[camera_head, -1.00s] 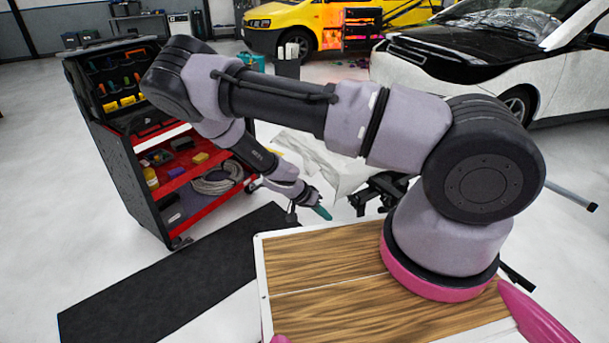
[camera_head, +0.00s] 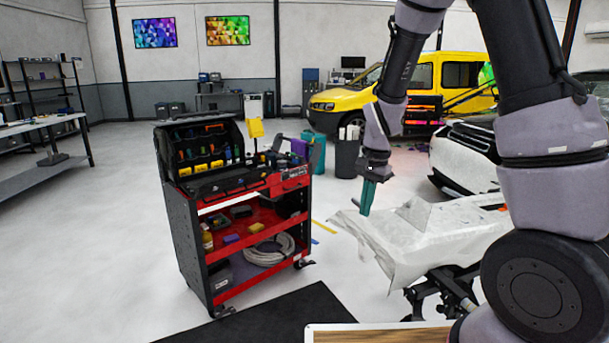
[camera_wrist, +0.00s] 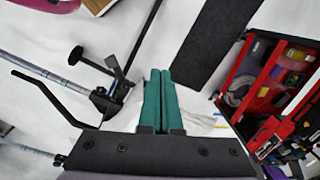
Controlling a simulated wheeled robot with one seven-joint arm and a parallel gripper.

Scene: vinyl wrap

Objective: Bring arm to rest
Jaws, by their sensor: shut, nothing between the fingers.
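My gripper (camera_head: 367,198) hangs from my raised arm, fingers pointing down, in the right half of the head view. Its teal fingers are pressed together with nothing between them. They also show side by side in the wrist view (camera_wrist: 161,98). In the head view the fingers overlap the left part of a white wrapped panel (camera_head: 430,240) on a black stand (camera_head: 445,290). I cannot tell the gap between fingertips and panel.
A red and black tool cart (camera_head: 255,235) stands left of my gripper, with a yellow item (camera_head: 255,129) on top. A black mat (camera_head: 275,320) lies in front. A yellow van (camera_head: 425,85) and a white car (camera_head: 465,155) are behind. Open floor lies left.

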